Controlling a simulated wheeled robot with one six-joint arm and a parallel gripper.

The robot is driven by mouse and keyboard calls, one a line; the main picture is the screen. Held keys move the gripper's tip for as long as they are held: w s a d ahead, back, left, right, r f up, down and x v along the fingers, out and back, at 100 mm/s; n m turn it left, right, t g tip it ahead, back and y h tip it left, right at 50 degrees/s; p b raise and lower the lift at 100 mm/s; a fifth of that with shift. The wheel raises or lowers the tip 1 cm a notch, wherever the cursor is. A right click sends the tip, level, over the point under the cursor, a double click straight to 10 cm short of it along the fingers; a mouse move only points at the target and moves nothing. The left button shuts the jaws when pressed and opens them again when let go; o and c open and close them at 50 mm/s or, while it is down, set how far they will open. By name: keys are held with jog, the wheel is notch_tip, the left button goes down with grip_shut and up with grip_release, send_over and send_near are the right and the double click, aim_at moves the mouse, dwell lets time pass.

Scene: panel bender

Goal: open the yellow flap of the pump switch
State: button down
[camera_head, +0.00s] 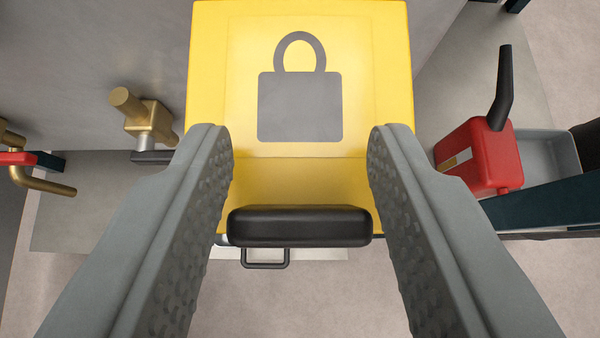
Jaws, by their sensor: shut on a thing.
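The yellow flap (300,170) fills the upper middle of the view and carries a grey padlock symbol. A black grip bar (300,226) runs along its lower edge. A small dark wire loop (265,258) shows below the bar. The pump switch is hidden behind the flap, and I cannot tell from this view how far the flap is tilted.
A brass valve fitting (142,112) is on the left, with a bent brass pipe (48,183) farther left. On the right, a red box (478,155) with a black lever stands by a grey tray (550,158) and a dark beam (550,198). Pale floor shows below.

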aim_at(300, 194)
jog(key=shift+w+r+g, duration=0.25)
jog(key=shift+r+g, duration=0.45)
jog(key=shift+g, duration=0.15)
jog(key=shift+w+r+g, duration=0.25)
jog(key=shift+r+g, duration=0.4)
jog(key=shift+g, duration=0.2)
jog(key=c, duration=0.8)
grip_release()
jog(key=shift+c, duration=0.2)
jog(key=shift+r, duration=0.1)
jog(key=v, duration=1.7)
jog(key=shift+r, duration=0.15)
